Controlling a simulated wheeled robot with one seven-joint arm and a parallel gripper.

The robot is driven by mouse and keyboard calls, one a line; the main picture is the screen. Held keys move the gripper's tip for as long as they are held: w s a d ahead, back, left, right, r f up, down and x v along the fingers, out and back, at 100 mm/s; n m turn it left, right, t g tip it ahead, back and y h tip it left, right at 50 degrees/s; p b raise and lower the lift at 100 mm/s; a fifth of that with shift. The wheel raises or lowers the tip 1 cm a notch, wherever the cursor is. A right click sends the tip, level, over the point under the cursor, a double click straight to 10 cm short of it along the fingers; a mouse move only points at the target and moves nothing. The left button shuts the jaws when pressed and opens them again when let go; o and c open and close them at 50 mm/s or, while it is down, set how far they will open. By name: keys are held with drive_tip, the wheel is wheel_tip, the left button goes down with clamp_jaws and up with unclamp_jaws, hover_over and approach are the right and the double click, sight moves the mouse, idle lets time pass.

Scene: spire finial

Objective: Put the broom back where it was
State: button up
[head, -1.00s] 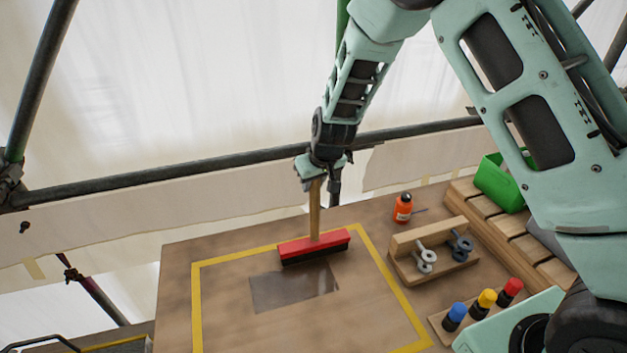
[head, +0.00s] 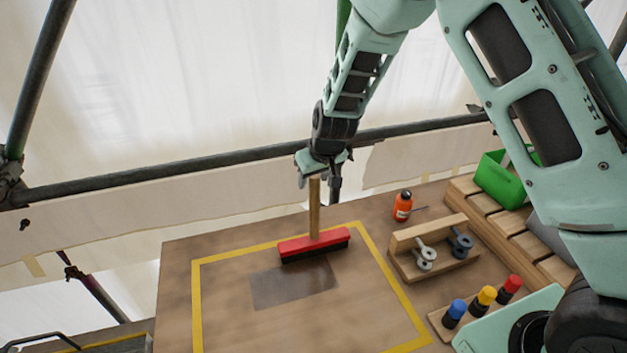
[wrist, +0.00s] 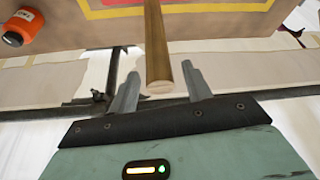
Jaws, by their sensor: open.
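The broom has a red head (head: 314,243) with dark bristles and a wooden handle (head: 314,208). It stands upright on the board inside the yellow outline, near its far edge, with the bristles down at the back of a dark grey patch (head: 293,286). My gripper (head: 320,172) is open at the top end of the handle. In the wrist view the handle (wrist: 156,45) ends between the two spread fingertips of my gripper (wrist: 162,85), with gaps on both sides. The red head is only partly visible there, at the top edge.
Right of the outline stand an orange bottle (head: 403,206), a wooden rack (head: 432,250) with metal parts, and a block with blue, yellow and red-capped items (head: 486,297). A green bin (head: 497,182) is farther right. A scaffold rail (head: 200,167) runs behind the board.

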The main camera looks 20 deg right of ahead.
drive_tip(key=a+b+v, duration=0.1)
drive_tip(key=b+v, duration=0.1)
drive_tip(key=v, duration=0.9)
drive_tip(key=s+a+r+n+g+y, duration=0.1)
drive_tip(key=s+a, duration=0.2)
drive_tip(key=s, duration=0.5)
drive_tip(key=s+a+r+n+g+y, duration=0.1)
drive_tip(key=s+a+g, duration=0.1)
drive_tip(key=s+a, duration=0.35)
drive_tip(key=s+d+n+g+h, duration=0.1)
drive_tip(key=s+d+n+h, duration=0.1)
drive_tip(key=s, duration=1.7)
drive_tip(key=shift+s+d+n+g, duration=0.25)
drive_tip(key=shift+s+n+g, duration=0.05)
drive_tip(key=shift+n, duration=0.5)
wheel_tip(320, 180, down, 6)
drive_tip(key=b, duration=0.5)
drive_tip(key=shift+r, duration=0.1)
